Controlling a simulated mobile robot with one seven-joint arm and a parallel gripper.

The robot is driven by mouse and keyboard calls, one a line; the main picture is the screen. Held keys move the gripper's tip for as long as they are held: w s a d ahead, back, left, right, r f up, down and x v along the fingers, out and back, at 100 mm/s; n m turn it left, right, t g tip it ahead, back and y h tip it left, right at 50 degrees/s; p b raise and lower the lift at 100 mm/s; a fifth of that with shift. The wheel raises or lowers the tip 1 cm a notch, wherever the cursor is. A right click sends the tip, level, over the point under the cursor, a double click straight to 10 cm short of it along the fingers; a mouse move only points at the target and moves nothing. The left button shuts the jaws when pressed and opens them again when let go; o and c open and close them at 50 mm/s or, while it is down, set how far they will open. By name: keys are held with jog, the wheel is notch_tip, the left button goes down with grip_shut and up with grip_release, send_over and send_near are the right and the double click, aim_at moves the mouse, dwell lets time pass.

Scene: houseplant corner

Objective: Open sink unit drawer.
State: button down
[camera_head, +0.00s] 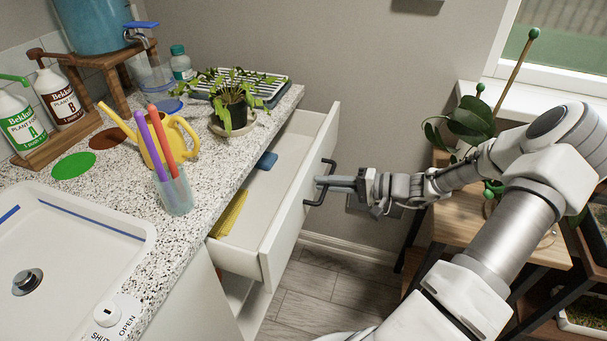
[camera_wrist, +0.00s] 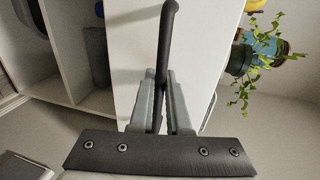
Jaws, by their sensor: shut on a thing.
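The sink unit drawer (camera_head: 285,200) stands pulled out from under the speckled countertop, with its white inside showing in the head view. A yellow item (camera_head: 229,214) and a blue item (camera_head: 266,161) lie in it. The black bar handle (camera_head: 322,183) is on the drawer's white front. My gripper (camera_head: 337,183) is shut on this handle. In the wrist view, the grey fingers of my gripper (camera_wrist: 161,100) close around the dark handle (camera_wrist: 168,40), in front of the white drawer front (camera_wrist: 125,45).
On the countertop (camera_head: 110,230) stand a yellow watering can (camera_head: 167,142), a cup with pens (camera_head: 174,193), a potted plant (camera_head: 232,105) and two bottles at the left. A wooden plant stand (camera_head: 480,225) is at the right. Floor shows below the drawer.

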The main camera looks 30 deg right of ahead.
jog(key=shift+f+p+v, duration=0.15)
jog(key=shift+f+v, duration=0.1)
jog(key=shift+v, duration=0.95)
jog(key=shift+f+p+v, duration=0.15)
jog(key=shift+f+v, duration=0.1)
jog(key=shift+v, duration=0.95)
jog(key=shift+s+d, duration=0.1)
jog(key=c, duration=1.2)
grip_release()
jog(key=shift+o, duration=0.2)
